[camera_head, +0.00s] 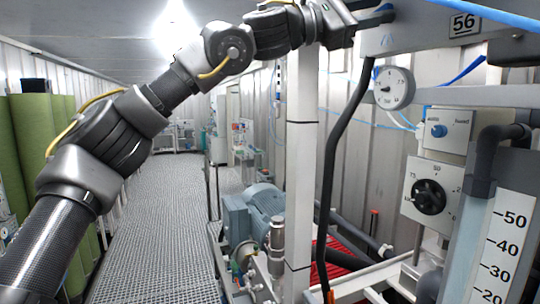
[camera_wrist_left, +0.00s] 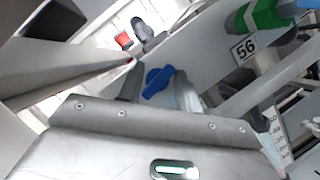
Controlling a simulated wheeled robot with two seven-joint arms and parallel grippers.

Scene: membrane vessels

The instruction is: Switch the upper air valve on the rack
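A blue valve handle (camera_wrist_left: 157,82) shows in the left wrist view, slanted, on a pale grey surface of the rack. My left gripper (camera_wrist_left: 160,92) has its two fingers apart, with the handle between their tips. Whether either finger touches the handle I cannot tell. In the head view my left gripper (camera_head: 372,13) reaches the top of the rack panel (camera_head: 415,30), left of the label 56. The handle there is mostly hidden by the gripper; only a bit of blue shows. My right gripper is in neither view.
Below the panel are a round gauge (camera_head: 394,88), a box with a blue knob (camera_head: 439,130) and a black dial (camera_head: 428,197). A white post (camera_head: 301,150) and a black hose (camera_head: 333,160) stand below my gripper. The grated walkway (camera_head: 155,240) at left is clear.

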